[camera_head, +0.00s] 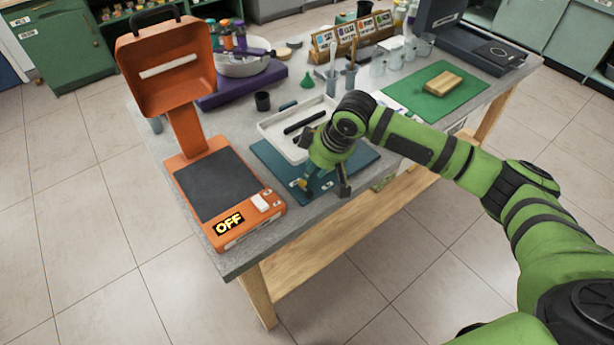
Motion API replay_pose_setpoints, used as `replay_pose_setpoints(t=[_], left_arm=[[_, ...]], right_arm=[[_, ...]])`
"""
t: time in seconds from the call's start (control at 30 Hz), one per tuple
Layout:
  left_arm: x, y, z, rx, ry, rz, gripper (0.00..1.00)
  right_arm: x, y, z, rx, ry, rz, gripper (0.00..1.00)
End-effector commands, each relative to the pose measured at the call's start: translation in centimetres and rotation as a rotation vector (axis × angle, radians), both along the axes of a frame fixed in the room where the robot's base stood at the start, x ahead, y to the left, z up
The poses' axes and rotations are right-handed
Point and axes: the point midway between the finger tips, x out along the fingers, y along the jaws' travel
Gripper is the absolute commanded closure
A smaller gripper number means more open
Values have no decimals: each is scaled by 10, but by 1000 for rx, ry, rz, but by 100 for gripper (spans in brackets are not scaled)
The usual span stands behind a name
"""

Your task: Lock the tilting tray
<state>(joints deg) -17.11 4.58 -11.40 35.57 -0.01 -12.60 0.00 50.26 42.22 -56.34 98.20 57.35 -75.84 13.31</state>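An orange device stands at the table's left front. Its open orange tray (180,97) with a black handle is tilted up on an orange post, facing me. The device's base (277,212) has a dark flat plate, a white switch (261,202) and a display reading OFF. I cannot tell which part is a lock. My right gripper (325,192) points down over the blue mat (361,157) near the front table edge, right of the device. Its fingers look spread apart, with nothing clearly held. A small yellow and blue item (301,184) shows beside the left finger, partly hidden. My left gripper is out of view.
A white shallow tray (270,127) with a black bar lies behind my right gripper. A black cup (262,101), a white bowl (243,66) and a green mat (462,99) with a wooden block stand farther back. Floor is clear at left.

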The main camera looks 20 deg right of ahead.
Motion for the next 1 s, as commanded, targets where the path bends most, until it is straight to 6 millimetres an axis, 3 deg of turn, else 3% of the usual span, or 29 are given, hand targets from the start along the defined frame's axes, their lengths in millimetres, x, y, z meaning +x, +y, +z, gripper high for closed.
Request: replay_pose_setpoints(t=[0.33, 0.7, 0.8, 1.0], left_arm=[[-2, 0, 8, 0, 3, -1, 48], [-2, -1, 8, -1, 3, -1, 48], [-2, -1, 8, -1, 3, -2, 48], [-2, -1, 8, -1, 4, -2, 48]], right_arm=[[15, 11, -46, -1, 2, 1, 69], [17, 13, -54, -1, -1, 4, 69], [17, 13, -54, -1, -1, 4, 100], [18, 12, -53, -2, -2, 3, 100]])
